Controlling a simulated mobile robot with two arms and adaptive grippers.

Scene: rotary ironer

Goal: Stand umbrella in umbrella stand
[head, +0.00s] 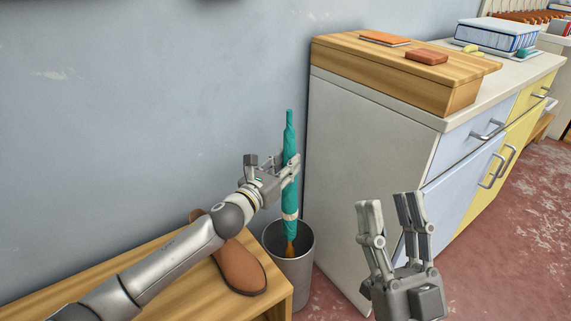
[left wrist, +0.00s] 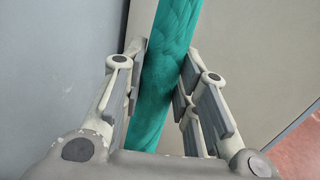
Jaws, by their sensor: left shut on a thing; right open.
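The teal umbrella (head: 290,207) is upright, with a pale band and a brown handle at its lower end. My left gripper (head: 292,166) is shut around its middle. In the left wrist view the umbrella (left wrist: 168,70) passes between the two fingers of my left gripper (left wrist: 160,80). The grey umbrella stand (head: 298,272) is a round bin on the floor. The umbrella's lower end shows inside the stand's mouth; whether it touches the bottom is hidden. My right gripper (head: 396,212) is open and empty, to the right of the stand.
A wooden bench (head: 195,296) with a brown shoe (head: 240,268) stands left of the stand. A white cabinet (head: 365,165) stands close on the right, with a wooden box (head: 390,72) on top. The blue-grey wall is behind. Red floor is free at the right.

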